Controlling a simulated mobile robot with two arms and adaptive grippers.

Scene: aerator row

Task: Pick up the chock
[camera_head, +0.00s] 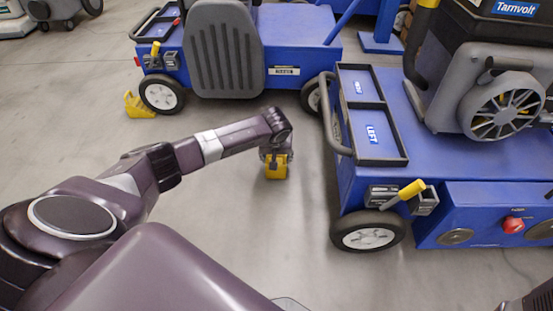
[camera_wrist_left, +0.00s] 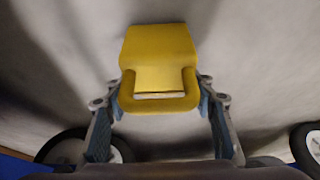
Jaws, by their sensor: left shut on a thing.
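My left gripper (camera_head: 274,158) points down at the end of its outstretched arm, in the floor gap left of the near blue machine. It is shut on a yellow chock (camera_head: 277,168). In the left wrist view the chock (camera_wrist_left: 158,52) shows its block body and its loop handle, with the gripper's fingers (camera_wrist_left: 160,88) on both sides of the handle. I cannot tell whether the chock touches the floor or hangs just above it. A second yellow chock (camera_head: 138,106) stands on the floor beside the far blue machine's wheel.
The near blue machine (camera_head: 455,190) fills the right side, with a black tray (camera_head: 398,150), a yellow-handled lever (camera_head: 405,192) and a front wheel (camera_head: 368,232). The far blue machine (camera_head: 300,50) stands behind. The grey floor (camera_head: 260,235) in front of the chock is clear.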

